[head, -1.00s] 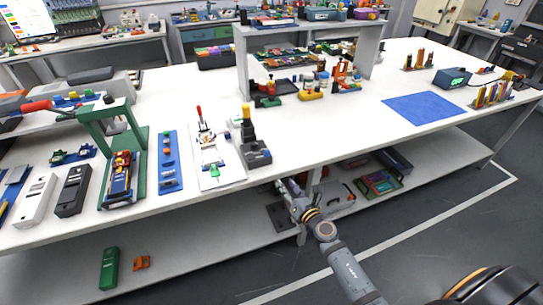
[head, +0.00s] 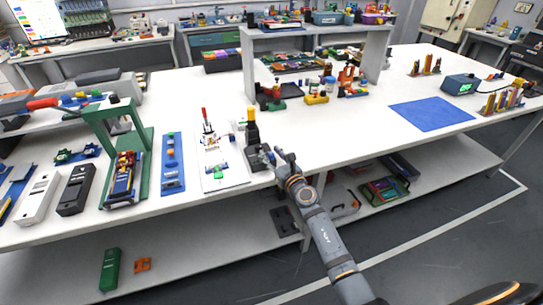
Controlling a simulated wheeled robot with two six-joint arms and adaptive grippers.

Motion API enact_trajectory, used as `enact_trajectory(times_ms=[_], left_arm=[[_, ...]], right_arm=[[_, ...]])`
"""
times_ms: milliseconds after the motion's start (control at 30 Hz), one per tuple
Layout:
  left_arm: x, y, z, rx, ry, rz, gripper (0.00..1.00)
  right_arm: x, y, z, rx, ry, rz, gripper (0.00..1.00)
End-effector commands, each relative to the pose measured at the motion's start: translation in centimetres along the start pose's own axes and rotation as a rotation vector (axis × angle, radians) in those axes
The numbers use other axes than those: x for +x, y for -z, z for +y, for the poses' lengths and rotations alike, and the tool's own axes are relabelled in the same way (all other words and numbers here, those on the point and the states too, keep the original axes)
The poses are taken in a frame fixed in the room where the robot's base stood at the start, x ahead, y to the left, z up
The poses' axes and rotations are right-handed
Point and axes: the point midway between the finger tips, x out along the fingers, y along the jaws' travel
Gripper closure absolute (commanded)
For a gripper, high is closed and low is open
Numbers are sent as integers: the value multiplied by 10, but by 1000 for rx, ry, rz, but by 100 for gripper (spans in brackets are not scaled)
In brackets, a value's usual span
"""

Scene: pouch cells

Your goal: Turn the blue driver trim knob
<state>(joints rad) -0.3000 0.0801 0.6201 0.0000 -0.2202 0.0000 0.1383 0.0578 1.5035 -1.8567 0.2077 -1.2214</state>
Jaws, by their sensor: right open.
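I cannot make out for certain which part is the blue driver trim knob. A narrow blue board (head: 173,184) with small raised round parts lies near the table's front edge, left of centre. To its right is a white sheet (head: 233,181) with small blue, green and red-handled pieces. My right gripper (head: 274,155) is open at the table's front edge, right of the sheet and close beside a dark stand (head: 256,160) with a yellow post. It looks empty; I cannot tell if it touches the stand. My left gripper is not in view.
A green press frame (head: 146,137) stands left of the blue board. Black (head: 76,190) and white (head: 39,197) boxes lie farther left. A white raised shelf (head: 249,65) stands at the back. The table right of my gripper is clear up to the blue mat (head: 430,114).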

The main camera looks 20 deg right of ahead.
Motion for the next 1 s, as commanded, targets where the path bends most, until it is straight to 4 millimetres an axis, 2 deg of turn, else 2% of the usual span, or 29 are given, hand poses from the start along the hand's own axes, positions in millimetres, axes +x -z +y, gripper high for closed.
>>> enact_trajectory(times_ms=[267, 600, 767, 867, 1000], left_arm=[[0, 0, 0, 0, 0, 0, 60], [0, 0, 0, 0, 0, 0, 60], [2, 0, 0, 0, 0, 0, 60], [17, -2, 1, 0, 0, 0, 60], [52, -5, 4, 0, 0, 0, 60]], right_arm=[[3, 0, 0, 0, 0, 0, 57], [3, 0, 0, 1, 0, 0, 100], [3, 1, 0, 0, -5, 0, 100], [3, 6, -2, -3, -61, -1, 100], [4, 12, -3, -8, -221, -3, 100]])
